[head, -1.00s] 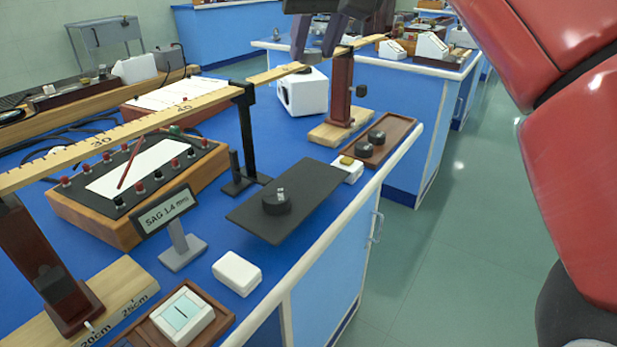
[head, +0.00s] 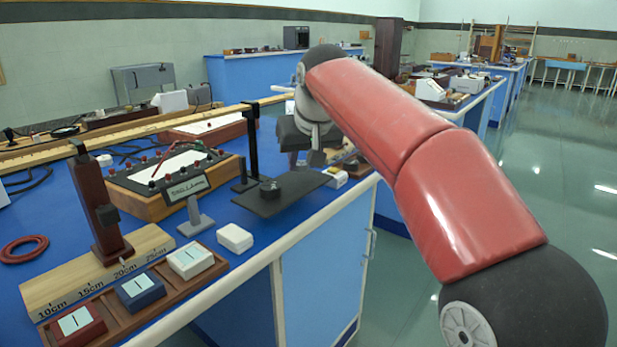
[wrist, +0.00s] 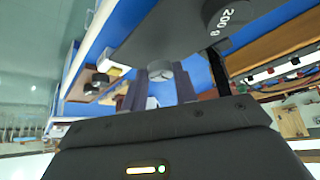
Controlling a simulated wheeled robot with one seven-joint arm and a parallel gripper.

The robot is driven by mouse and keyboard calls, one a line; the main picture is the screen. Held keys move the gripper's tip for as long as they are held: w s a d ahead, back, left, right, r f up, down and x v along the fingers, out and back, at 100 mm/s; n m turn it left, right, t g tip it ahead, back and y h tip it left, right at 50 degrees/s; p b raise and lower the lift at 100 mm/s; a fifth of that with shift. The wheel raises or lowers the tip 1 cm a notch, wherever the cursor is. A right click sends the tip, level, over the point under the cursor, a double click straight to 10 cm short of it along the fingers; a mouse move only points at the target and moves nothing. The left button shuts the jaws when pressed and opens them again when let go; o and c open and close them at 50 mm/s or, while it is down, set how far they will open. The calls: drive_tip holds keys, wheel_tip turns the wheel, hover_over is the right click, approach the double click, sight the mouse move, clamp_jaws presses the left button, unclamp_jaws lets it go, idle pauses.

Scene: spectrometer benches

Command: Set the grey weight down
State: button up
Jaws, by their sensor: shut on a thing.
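My gripper (wrist: 158,90) is shut on the grey weight (wrist: 160,70), which shows between its two fingers in the wrist view. In the head view my gripper (head: 308,158) is over the bench's right part, behind the dark plate; the held weight cannot be made out there. A dark weight marked 200 g (wrist: 222,12) sits on the dark plate (wrist: 165,28) in the wrist view. The same plate (head: 305,184) and dark weight (head: 270,189) show in the head view, near the bench's front edge.
A wooden tray (wrist: 78,78) with dark weights lies left of the fingers in the wrist view. A black post (head: 252,145) and the SAG display (head: 187,188) stand by the plate. A white block (head: 235,238) lies at the front edge. A long ruler beam (head: 160,122) crosses behind.

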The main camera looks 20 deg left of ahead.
wheel_tip(320, 180, down, 2)
drive_tip(key=shift+w+f+b, duration=0.1)
drive_tip(key=shift+b, duration=0.3)
drive_tip(key=shift+r, duration=0.2)
drive_tip(key=o, duration=0.5)
drive_tip(key=shift+f, duration=0.2)
drive_tip(key=o, duration=0.5)
drive_tip(key=shift+r, duration=0.1)
drive_tip(key=shift+r, duration=0.2)
drive_tip(key=p+v, duration=0.2)
drive_tip(key=v, duration=1)
